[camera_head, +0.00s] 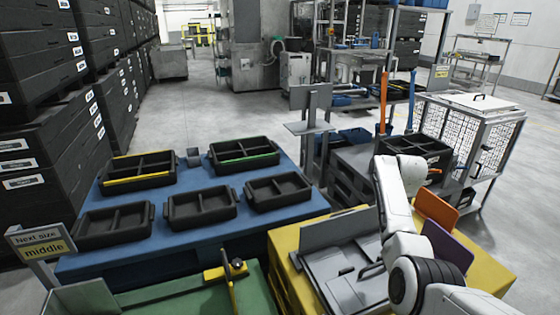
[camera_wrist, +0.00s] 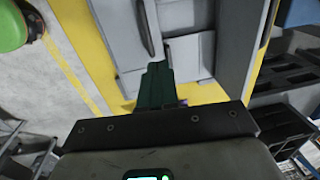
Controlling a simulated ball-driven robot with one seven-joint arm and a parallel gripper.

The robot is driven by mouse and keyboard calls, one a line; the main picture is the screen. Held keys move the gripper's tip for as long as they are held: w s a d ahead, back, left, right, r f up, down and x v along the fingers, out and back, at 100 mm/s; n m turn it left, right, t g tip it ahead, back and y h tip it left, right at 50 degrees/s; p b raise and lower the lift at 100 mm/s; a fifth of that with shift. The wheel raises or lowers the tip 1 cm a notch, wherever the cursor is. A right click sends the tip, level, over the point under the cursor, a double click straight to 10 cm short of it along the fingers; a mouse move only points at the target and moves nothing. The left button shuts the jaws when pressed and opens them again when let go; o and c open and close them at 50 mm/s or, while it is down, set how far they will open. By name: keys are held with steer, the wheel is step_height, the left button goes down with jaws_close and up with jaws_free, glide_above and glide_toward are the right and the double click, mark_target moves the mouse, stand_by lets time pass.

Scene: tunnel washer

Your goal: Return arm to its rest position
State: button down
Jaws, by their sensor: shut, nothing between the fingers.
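My arm (camera_head: 400,220) is white and rises from the lower right of the head view, bent over the yellow table (camera_head: 492,272). My gripper (camera_wrist: 157,72) shows in the wrist view as dark green fingers pressed together, with nothing between them. It hangs above the grey metal fixture (camera_head: 335,262) on the yellow table, which also shows in the wrist view (camera_wrist: 190,55). I cannot tell the height of the gap. In the head view the fingers are not clearly seen.
A blue table (camera_head: 140,262) on the left holds several black divided trays (camera_head: 202,207). A black crate (camera_head: 415,152), an orange panel (camera_head: 436,212) and a purple panel (camera_head: 447,247) are close to my arm. A wire cage (camera_head: 482,140) stands behind. The grey floor (camera_head: 235,118) is open farther back.

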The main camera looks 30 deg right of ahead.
steer(key=s+a+f+n, duration=0.5)
steer(key=a+f, duration=0.1)
steer(key=a, duration=0.4)
steer(key=s+a+f+n, duration=0.4)
steer(key=a+f+n, duration=0.15)
steer(key=a, duration=0.45)
steer(key=s+a+r+n, duration=0.2)
steer(key=s+a+n, duration=0.8)
steer(key=s+a, duration=0.6)
steer(key=s, duration=0.3)
steer(key=shift+a, duration=0.2)
